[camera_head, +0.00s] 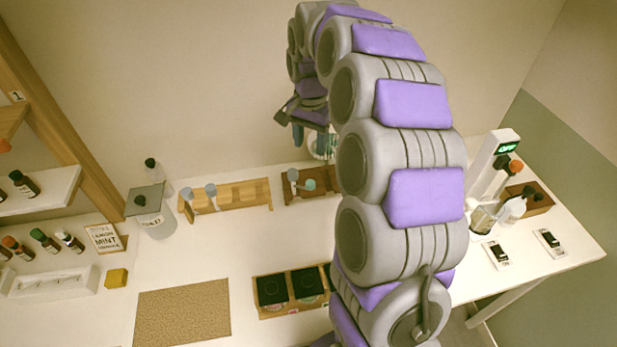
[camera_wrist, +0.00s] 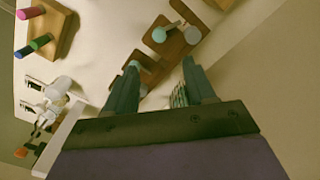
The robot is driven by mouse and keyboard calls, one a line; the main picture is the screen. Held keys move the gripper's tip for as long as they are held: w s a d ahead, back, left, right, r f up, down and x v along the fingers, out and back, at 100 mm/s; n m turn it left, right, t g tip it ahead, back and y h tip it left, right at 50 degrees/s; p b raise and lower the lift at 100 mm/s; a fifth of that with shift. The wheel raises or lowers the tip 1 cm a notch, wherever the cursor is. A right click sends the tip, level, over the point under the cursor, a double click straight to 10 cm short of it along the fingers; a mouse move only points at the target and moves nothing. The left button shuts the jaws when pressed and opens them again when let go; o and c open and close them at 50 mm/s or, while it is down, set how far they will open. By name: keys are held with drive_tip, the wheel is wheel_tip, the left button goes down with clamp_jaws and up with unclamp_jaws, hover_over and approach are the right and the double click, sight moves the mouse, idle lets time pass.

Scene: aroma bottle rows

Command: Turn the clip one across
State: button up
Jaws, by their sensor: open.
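My gripper (camera_head: 312,140) hangs high at the back of the table, above the dark brown wooden rack (camera_head: 322,190). In the wrist view my gripper (camera_wrist: 160,72) is open, its two teal fingers apart with nothing clearly between them. The rack holds a grey-blue round-headed piece (camera_head: 292,175) and a teal one (camera_head: 309,185). In the wrist view a teal round head (camera_wrist: 159,35) and a grey one (camera_wrist: 192,35) show beyond the fingers. Another teal head (camera_wrist: 134,65) shows at the left fingertip; I cannot tell if they touch. No piece is clearly recognisable as the clip.
A lighter wooden rack (camera_head: 235,196) with two grey-blue heads stands left of the dark one. A grey-lidded jar (camera_head: 152,212), a cork mat (camera_head: 180,313) and a tray with dark squares (camera_head: 262,308) are on the table. A scale with display (camera_head: 494,165) stands right.

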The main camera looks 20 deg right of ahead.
sight(310, 182)
wheel_tip(310, 182, down, 14)
drive_tip(key=shift+r+b, duration=0.1)
drive_tip(key=shift+b, duration=0.95)
clamp_jaws()
drive_tip(key=shift+s+r+n+p, duration=0.1)
drive_tip(key=shift+r+n+p, duration=0.1)
drive_tip(key=shift+n+p, duration=1)
drive_tip(key=n+p, duration=0.1)
drive_tip(key=n, duration=0.2)
drive_tip(key=shift+f+p, duration=0.2)
drive_tip(key=shift+p, duration=0.15)
unclamp_jaws()
